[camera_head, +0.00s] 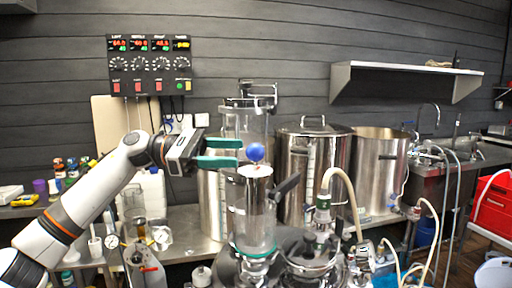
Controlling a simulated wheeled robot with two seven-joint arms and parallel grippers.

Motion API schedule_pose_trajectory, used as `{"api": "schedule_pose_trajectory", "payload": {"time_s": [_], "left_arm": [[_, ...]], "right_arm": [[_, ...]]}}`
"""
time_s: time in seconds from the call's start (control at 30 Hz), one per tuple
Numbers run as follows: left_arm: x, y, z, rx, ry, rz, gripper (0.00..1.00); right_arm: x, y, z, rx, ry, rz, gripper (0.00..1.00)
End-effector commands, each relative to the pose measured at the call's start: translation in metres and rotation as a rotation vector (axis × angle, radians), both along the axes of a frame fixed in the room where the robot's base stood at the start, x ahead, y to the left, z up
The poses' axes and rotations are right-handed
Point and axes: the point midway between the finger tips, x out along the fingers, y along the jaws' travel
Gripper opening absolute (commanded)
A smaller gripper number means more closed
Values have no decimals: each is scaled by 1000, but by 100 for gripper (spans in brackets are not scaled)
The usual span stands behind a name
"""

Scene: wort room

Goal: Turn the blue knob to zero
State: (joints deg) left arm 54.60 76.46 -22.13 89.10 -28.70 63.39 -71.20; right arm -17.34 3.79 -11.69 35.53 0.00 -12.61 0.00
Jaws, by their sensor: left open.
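A round blue knob (256,152) stands at the top of a clear and steel cylinder (256,210) in the middle of the view. My left gripper (241,153) comes in from the left with its two teal fingers one above the other. It is open, its fingertips close to the left side of the knob. I cannot tell whether the fingers touch the knob or how far in depth they are from it. No setting mark on the knob can be read. My right gripper is not in view.
Steel pots (313,165) stand behind the cylinder on a steel bench. A control panel (150,65) with dials hangs on the dark wall. Hoses and fittings (322,215) crowd the front right. A wall shelf (405,69) is at upper right, a red crate (495,205) at far right.

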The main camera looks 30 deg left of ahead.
Motion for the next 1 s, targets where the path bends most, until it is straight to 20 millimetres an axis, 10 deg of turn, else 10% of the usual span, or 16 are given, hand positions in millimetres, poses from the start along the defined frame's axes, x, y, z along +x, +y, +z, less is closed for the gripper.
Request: {"api": "schedule_pose_trajectory", "payload": {"time_s": [0.3, 0.7, 1.0], "left_arm": [[23, -44, 2, -1, 1, -1, 52], [26, -51, 0, -2, 0, 1, 52], [26, -50, 0, -1, 1, 1, 9]], "right_arm": [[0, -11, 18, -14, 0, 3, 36], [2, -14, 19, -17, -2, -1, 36], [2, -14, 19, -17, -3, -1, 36]]}}
